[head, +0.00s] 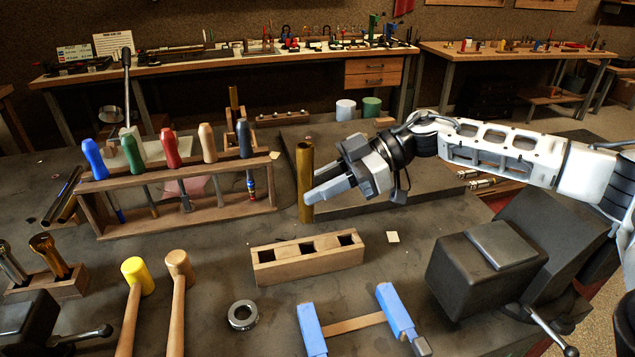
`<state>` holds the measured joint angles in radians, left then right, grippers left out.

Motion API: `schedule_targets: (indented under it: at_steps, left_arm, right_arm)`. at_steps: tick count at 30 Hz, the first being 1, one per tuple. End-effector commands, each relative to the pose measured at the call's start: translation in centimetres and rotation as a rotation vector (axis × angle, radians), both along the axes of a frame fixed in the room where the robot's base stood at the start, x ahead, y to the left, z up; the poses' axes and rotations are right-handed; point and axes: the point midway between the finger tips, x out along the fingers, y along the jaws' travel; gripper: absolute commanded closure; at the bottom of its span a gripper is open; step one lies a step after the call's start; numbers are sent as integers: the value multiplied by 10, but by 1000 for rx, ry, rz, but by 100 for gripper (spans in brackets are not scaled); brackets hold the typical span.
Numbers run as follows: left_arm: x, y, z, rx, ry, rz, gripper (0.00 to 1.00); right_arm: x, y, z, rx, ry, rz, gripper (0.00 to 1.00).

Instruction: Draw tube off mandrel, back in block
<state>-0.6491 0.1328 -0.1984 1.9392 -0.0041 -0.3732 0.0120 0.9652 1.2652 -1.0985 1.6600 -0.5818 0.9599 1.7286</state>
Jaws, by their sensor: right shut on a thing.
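My right gripper (310,196) is shut on an upright brass tube (304,160), gripping its lower part. The tube's lower end shows just below the fingers, behind the wooden block; whether it touches the bench is hard to tell. The wooden block (262,276) has several square holes, which look empty and dark. A second small wooden block (72,287) at the left holds a brass tube (48,255) and a silvery tube (12,265). I cannot make out a mandrel for certain. My left gripper is not in view.
A wooden rack (180,222) of colour-handled tools stands left of the tube. Two mallets (178,268), a metal ring (243,315) and a blue-ended frame (310,330) lie in front. A dark vise (470,275) stands at the right. A small pale square (393,237) lies on open bench.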

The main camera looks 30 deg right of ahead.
Motion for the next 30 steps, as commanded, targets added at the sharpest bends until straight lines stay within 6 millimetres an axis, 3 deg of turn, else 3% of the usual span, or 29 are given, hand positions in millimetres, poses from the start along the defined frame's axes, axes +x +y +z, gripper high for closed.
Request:
schedule_targets:
  at_steps: [11, 30]
  left_arm:
    - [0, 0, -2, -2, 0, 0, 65]
    - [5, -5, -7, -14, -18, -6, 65]
  right_arm:
    - [0, 0, -6, -4, 1, 13, 100]
    - [0, 0, -57, -4, 1, 13, 100]
